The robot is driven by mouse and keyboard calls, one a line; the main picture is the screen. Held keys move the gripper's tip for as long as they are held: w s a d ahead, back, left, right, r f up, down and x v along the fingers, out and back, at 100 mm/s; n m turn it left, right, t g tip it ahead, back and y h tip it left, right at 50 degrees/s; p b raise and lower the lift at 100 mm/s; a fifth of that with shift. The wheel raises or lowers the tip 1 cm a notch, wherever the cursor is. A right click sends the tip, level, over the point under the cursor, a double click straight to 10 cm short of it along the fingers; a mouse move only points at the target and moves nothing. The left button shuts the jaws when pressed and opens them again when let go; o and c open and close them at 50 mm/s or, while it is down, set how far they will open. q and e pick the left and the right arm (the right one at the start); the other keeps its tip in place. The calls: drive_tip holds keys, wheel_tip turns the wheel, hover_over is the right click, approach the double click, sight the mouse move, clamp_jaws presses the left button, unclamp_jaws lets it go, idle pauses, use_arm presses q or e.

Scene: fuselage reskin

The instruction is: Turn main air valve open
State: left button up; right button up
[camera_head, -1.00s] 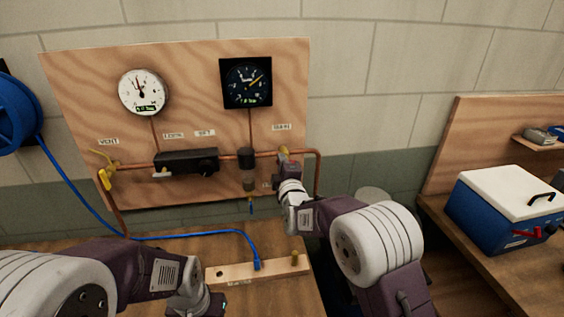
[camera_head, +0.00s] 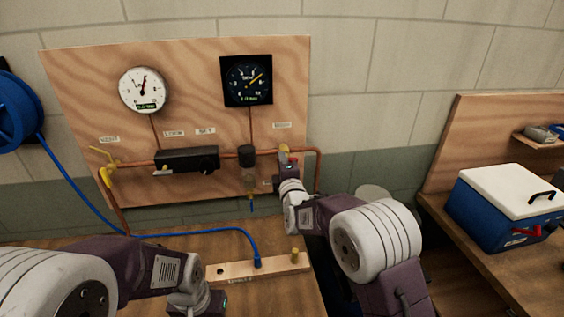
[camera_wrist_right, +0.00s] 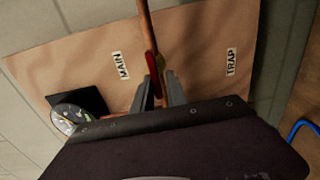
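The main air valve (camera_head: 284,149) is a yellow fitting on the copper pipe at the right of the wooden panel, below a small label. In the right wrist view its red handle (camera_wrist_right: 151,73) lies beside the pipe, under the MAIN label (camera_wrist_right: 120,65). My right gripper (camera_wrist_right: 159,82) is at the valve, with its two grey fingertips on either side of the handle's lower end. Whether they clamp it is not clear. In the head view my right gripper (camera_head: 288,164) partly covers the valve. My left gripper (camera_head: 196,305) is low over the bench; its fingers are hidden.
The panel carries a white gauge (camera_head: 142,90), a black gauge (camera_head: 246,80), a black regulator block (camera_head: 187,160) and a yellow vent valve (camera_head: 106,174). A blue hose (camera_head: 190,234) runs to a wooden block (camera_head: 276,266) on the bench. A blue cooler (camera_head: 502,215) stands at right.

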drive_tip(key=shift+o, duration=0.5)
